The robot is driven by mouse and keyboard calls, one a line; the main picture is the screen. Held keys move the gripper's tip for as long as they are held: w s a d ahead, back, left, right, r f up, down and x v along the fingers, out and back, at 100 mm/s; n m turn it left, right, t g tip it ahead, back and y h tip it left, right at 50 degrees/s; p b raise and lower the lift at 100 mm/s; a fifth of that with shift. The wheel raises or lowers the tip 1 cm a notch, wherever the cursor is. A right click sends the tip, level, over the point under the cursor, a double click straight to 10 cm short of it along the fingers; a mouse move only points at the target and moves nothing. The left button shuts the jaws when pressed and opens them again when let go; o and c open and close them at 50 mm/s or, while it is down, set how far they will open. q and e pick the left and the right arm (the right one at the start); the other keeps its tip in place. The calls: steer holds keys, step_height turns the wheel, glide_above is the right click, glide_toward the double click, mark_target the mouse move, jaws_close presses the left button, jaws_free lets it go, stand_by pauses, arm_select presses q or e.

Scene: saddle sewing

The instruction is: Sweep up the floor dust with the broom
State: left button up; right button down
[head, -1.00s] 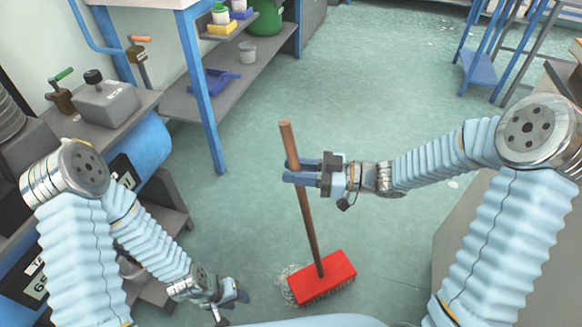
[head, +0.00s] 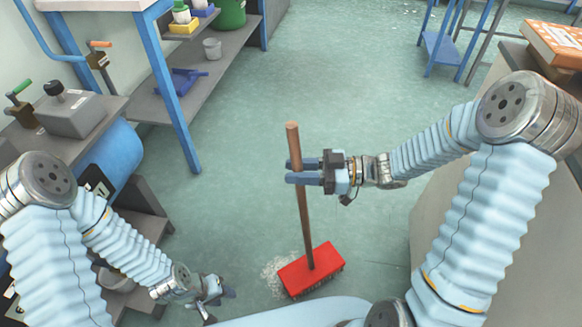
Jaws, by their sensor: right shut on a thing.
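The broom has a brown wooden handle (head: 305,215) and a red head (head: 311,270) with dark bristles, resting on the green floor. My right gripper (head: 298,172) is shut around the upper part of the handle, which stands nearly upright and leans slightly. A patch of pale dust (head: 276,268) lies on the floor just left of the broom head, partly hidden by it. My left gripper (head: 219,299) is low at the bottom left, apart from the broom, its fingers spread and nothing seen between them.
A workbench with blue legs (head: 172,95) and a grey lower shelf (head: 208,93) stands at the upper left, with a blue dustpan (head: 181,82) and a grey cup (head: 212,48) on the shelf. A grey cabinet (head: 436,235) borders the right. The middle floor is clear; pale specks lie far back.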

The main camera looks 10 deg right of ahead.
steer(key=shift+s+p+v, duration=0.6)
steer(key=shift+v, duration=2.7)
steer(key=shift+s+a, duration=1.3)
steer(key=shift+s, duration=1.1)
steer(key=w+b+x, duration=0.1)
steer(key=w+x, duration=0.1)
steer(key=x, duration=0.8)
steer(key=w+d+b+x, duration=0.1)
steer(key=w+x, duration=0.1)
steer(key=x, duration=0.8)
steer(key=shift+w, duration=0.1)
step_height(320, 180, up, 6)
steer(key=p, duration=0.2)
steer(key=shift+r, duration=0.15)
